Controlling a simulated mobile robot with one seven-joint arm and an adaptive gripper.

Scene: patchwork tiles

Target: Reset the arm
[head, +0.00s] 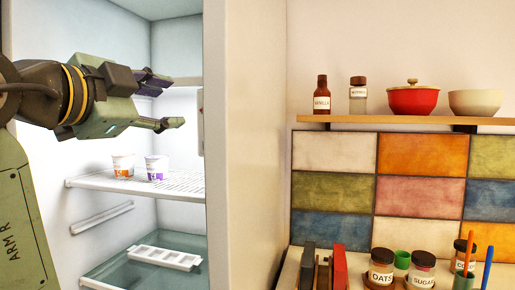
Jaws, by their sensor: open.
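My gripper (166,101) is at the upper left of the head view, in front of the open fridge (250,150). Its two fingers point right and stand apart, with nothing visible between them. The arm comes in from the left edge and hides part of the fridge's left side. Below the gripper, two small cups stand upright on the wire shelf (185,183): one with an orange label (123,166) and one with a purple label (157,168). The gripper is apart from both in the picture.
A white ice tray (165,257) lies lower in the fridge. The fridge's side wall stands right of the gripper. Further right, a wall shelf (400,120) holds bottles, a red pot (414,100) and a cream bowl (475,103). Labelled jars (382,267) crowd the counter below.

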